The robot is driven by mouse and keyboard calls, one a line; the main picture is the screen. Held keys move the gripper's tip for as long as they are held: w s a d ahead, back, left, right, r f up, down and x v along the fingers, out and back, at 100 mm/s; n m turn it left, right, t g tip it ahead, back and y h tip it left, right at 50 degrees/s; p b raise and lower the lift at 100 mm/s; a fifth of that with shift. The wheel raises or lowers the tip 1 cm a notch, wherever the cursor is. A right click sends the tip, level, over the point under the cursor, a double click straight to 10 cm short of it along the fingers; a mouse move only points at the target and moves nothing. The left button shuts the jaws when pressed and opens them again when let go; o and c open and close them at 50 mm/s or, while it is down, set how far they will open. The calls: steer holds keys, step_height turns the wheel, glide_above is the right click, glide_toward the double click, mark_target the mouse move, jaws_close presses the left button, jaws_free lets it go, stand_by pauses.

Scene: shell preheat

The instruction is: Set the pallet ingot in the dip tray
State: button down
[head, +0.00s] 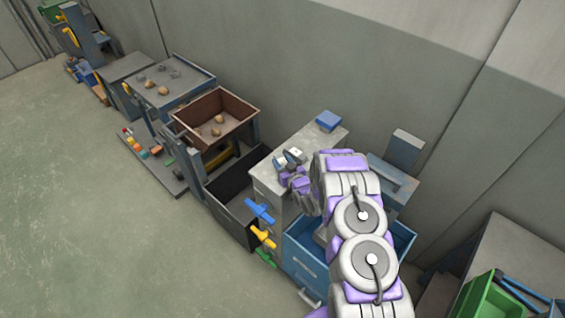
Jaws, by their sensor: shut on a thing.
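My gripper (292,163) is over the top of the grey block-shaped stand (270,180), in the middle of the head view. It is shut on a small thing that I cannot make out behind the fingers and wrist. A low dark pallet (176,187) on the floor at left carries several small coloured blocks (141,151). I cannot tell for sure which container is the dip tray. A brown open tray (239,102) with a few tan lumps stands left of my gripper, above an open dark bin (231,208).
A blue block (328,121) lies at the stand's far end. Blue, yellow and green handles (263,235) stick out from its front. A blue drawer unit (296,264) is partly behind my arm. A grey table (181,88) holds lumps. A green bin (482,297) is lower right. Floor at left is clear.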

steer(key=c, duration=0.5)
jaws_free()
steer(key=v, duration=1.2)
